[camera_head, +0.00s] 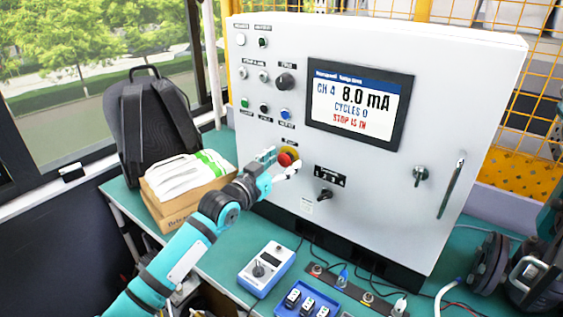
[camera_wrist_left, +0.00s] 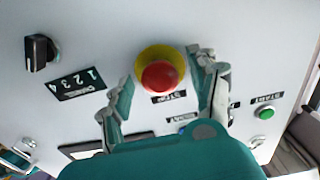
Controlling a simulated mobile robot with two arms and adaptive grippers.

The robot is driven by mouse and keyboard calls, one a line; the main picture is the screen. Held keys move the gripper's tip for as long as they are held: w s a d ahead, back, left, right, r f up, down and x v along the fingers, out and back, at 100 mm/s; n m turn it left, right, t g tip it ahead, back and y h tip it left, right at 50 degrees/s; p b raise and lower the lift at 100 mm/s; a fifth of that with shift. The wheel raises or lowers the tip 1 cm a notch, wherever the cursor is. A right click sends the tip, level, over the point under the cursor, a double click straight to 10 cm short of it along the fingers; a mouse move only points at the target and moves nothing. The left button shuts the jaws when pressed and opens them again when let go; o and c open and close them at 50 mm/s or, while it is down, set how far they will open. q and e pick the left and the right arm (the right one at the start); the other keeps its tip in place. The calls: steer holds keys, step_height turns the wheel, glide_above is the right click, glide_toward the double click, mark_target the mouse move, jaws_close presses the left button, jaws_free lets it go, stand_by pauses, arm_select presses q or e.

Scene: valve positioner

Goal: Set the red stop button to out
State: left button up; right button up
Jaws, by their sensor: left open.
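The red stop button (camera_head: 286,158) sits on a yellow round base on the front of the white control cabinet (camera_head: 450,80). It also shows in the left wrist view (camera_wrist_left: 160,76), with a STOP label beside it. My left gripper (camera_head: 284,163) is open, with its fingers on either side of the button. In the left wrist view the fingers (camera_wrist_left: 163,80) stand apart, and I cannot tell whether either touches the button. The cabinet's screen (camera_head: 358,104) reads CH 4, 8.0 mA, CYCLES 0 and STOP IS IN.
A black selector knob (camera_head: 325,195) is right of the button; several small buttons and knobs are above it. A blue-and-white meter (camera_head: 266,268) and a blue tray (camera_head: 306,300) stand on the green bench. A cardboard box (camera_head: 170,206) and black backpack (camera_head: 148,125) are at left.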

arm_select(q)
jaws_close()
stand_by(0.4)
steer(key=shift+s+a, duration=0.15)
steer(key=shift+s, duration=0.05)
steer(key=shift+s+a, duration=0.15)
steer(key=shift+s, duration=0.05)
steer(key=shift+c, duration=1.5)
jaws_free()
steer(key=o, duration=0.3)
